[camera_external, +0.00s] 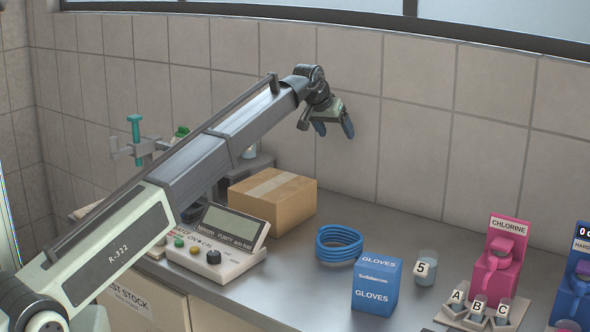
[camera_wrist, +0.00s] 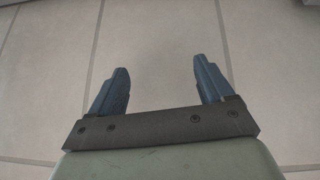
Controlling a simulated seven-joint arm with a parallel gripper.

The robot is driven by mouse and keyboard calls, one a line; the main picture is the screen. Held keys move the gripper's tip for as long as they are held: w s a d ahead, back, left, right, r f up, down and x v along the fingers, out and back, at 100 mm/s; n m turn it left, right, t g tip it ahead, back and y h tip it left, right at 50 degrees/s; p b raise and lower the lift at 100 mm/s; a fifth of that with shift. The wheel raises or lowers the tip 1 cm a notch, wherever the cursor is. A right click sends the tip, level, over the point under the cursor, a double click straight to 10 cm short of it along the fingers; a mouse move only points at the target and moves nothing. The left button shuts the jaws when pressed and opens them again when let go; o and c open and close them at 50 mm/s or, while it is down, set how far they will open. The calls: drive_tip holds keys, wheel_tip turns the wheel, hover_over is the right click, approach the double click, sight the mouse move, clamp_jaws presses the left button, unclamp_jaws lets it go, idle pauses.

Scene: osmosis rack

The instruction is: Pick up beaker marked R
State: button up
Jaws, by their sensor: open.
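My gripper (camera_external: 333,128) is raised above the bench near the tiled wall, with nothing in it. In the wrist view its two blue fingers (camera_wrist: 157,85) stand apart with only wall tiles beyond them. I cannot make out a beaker marked R in either view. A small beaker marked 5 (camera_external: 426,268) stands on the bench right of the glove box. Small beakers marked A (camera_external: 458,297), B (camera_external: 478,307) and C (camera_external: 502,311) sit in a rack at the lower right. My arm hides part of the bench at the left.
A cardboard box (camera_external: 272,196), a blue coiled hose (camera_external: 339,243), a blue glove box (camera_external: 375,284) and a control unit (camera_external: 215,250) stand on the bench. A pink chlorine dispenser (camera_external: 497,258) and a blue one (camera_external: 574,285) are at the right. Bare bench lies behind the hose.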

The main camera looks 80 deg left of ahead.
drive_tip(key=s+a+r+n+g+h, duration=0.15)
drive_tip(key=s+a, duration=0.45)
drive_tip(key=s, duration=0.6)
drive_tip(key=s+a+r+n+g+h, duration=0.15)
drive_tip(key=s+a, duration=0.35)
drive_tip(key=s, duration=0.8)
drive_tip(key=s+a+r+g, duration=0.15)
drive_tip(key=s+a, duration=0.45)
drive_tip(key=s, duration=0.6)
drive_tip(key=f, duration=0.8)
drive_tip(key=shift+w+a+f, duration=0.25)
drive_tip(key=shift+a, duration=0.05)
drive_tip(key=shift+w+a+f, duration=0.1)
drive_tip(key=shift+a+f, duration=0.05)
drive_tip(key=shift+f, duration=0.8)
drive_tip(key=shift+w+a+f, duration=0.1)
drive_tip(key=shift+w+f, duration=0.05)
drive_tip(key=shift+f, duration=0.85)
drive_tip(key=shift+w+a+f, duration=0.1)
drive_tip(key=shift+a+f, duration=0.05)
drive_tip(key=shift+f, duration=0.8)
drive_tip(key=shift+c, duration=0.2)
drive_tip(key=c, duration=1)
drive_tip(key=shift+r, duration=0.15)
